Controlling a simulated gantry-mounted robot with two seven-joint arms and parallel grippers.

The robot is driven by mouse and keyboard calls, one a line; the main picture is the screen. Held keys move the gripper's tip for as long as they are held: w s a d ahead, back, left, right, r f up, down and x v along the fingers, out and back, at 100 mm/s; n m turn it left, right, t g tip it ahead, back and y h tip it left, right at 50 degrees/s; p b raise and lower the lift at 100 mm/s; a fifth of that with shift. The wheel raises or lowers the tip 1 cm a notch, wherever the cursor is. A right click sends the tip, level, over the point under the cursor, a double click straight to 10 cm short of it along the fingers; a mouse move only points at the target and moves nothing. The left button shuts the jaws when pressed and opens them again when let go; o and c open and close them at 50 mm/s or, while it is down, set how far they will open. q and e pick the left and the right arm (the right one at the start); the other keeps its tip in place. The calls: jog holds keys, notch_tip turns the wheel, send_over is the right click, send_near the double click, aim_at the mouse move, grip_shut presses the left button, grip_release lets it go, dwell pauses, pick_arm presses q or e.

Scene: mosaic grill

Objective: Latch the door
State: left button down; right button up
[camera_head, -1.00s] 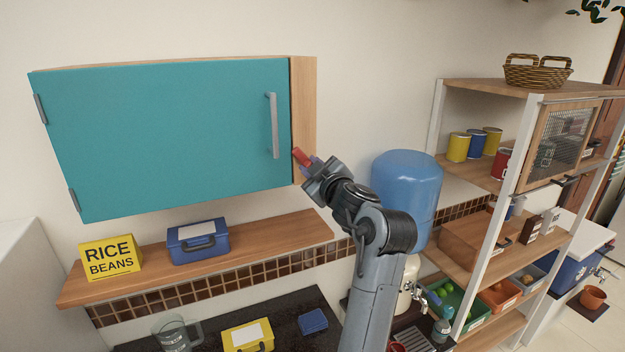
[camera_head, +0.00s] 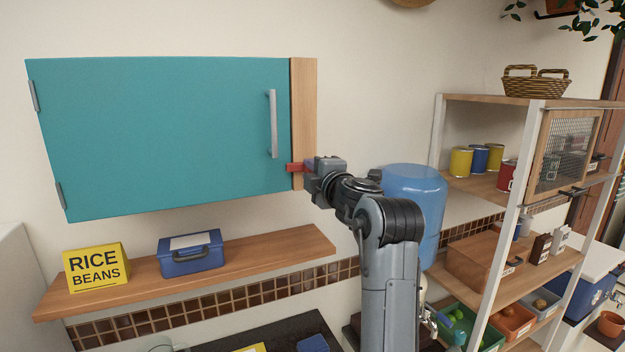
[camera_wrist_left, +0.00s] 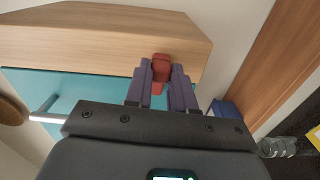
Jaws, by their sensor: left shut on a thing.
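The teal cabinet door (camera_head: 165,135) is shut against the cabinet, with its grey bar handle (camera_head: 273,122) near the right edge. A red latch (camera_head: 297,167) lies about level on the wooden side strip (camera_head: 303,105), and its left end reaches over the door's lower right edge. My left gripper (camera_head: 313,166) is shut on the latch from the right. In the left wrist view the red latch (camera_wrist_left: 161,68) sits between the purple fingers of the gripper (camera_wrist_left: 162,77), which hide part of it. My right gripper is not in view.
A wooden shelf (camera_head: 270,248) below the cabinet holds a yellow rice-and-beans box (camera_head: 95,268) and a blue case (camera_head: 191,255). A blue water jug (camera_head: 425,195) and a white-framed rack (camera_head: 497,225) stand to the right of my arm.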

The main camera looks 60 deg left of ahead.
pick_arm(q)
jog(key=shift+n, duration=0.5)
jog(key=c, duration=1)
grip_release()
jog(key=shift+o, duration=0.2)
jog(key=shift+d+b, duration=0.1)
jog(key=shift+b, duration=0.2)
jog(key=s+d+b, duration=0.1)
jog(key=d+b, duration=0.1)
jog(key=d, duration=0.8)
jog(key=shift+s+d, duration=0.2)
jog(key=shift+d, duration=0.05)
